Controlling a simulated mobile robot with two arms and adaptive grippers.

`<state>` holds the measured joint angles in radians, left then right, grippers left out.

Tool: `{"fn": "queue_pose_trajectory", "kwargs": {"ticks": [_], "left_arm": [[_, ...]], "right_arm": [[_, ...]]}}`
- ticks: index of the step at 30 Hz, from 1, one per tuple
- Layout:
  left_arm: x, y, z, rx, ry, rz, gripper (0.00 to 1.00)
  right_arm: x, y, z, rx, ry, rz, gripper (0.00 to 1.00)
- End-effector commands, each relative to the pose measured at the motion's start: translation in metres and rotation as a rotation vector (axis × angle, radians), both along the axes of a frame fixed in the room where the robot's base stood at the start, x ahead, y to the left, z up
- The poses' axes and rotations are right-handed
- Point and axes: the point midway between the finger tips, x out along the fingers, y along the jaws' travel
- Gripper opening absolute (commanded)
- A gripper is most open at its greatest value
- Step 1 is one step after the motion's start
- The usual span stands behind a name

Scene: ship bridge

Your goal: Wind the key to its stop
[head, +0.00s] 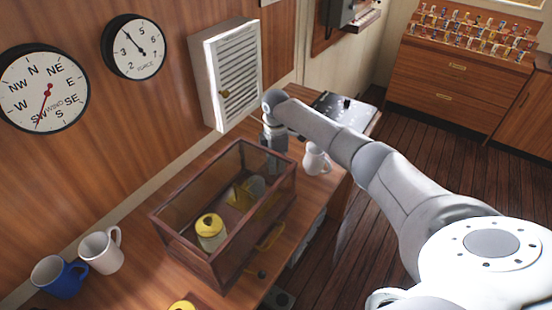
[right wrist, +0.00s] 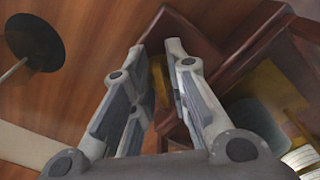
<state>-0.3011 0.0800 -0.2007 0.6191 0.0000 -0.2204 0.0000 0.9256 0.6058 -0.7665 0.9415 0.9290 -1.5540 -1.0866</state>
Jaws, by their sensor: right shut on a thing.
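The glass-sided case with a dark wooden frame (head: 180,249) stands on the wooden counter. Inside it are a yellow-topped drum (head: 210,232) and brass parts (head: 243,191). My right gripper (head: 274,155) is at the far end of the case, pointing down, partly hidden by the frame. In the right wrist view, my right gripper's fingers (right wrist: 157,55) are closed about a narrow brass-coloured piece (right wrist: 160,82), apparently the key, beside the dark red-brown frame. Its full shape and turn angle are hidden. My left gripper does not show.
A white mug (head: 316,159) stands close to the right of my right gripper. A blue mug (head: 59,277) and another white mug (head: 101,252) stand at the near left. A louvred white cabinet (head: 226,75) hangs on the wall behind the case. Open floor lies to the right.

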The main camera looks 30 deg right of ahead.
Motion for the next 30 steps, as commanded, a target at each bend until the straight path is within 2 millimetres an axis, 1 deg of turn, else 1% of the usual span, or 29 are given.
{"fn": "queue_pose_trajectory", "kwargs": {"ticks": [1, 15, 24, 30], "left_arm": [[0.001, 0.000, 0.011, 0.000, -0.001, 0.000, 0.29], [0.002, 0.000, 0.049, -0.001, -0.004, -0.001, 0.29], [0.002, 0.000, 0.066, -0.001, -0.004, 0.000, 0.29], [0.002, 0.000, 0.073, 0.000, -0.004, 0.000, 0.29]], "right_arm": [[0.000, 0.001, 0.006, 0.003, 0.000, -0.046, 0.00], [-0.002, 0.003, 0.005, 0.003, 0.000, -0.492, 0.00], [-0.003, 0.004, 0.004, 0.001, -0.002, -0.738, 0.00], [-0.003, 0.004, 0.003, 0.001, -0.003, -0.851, 0.00]]}}
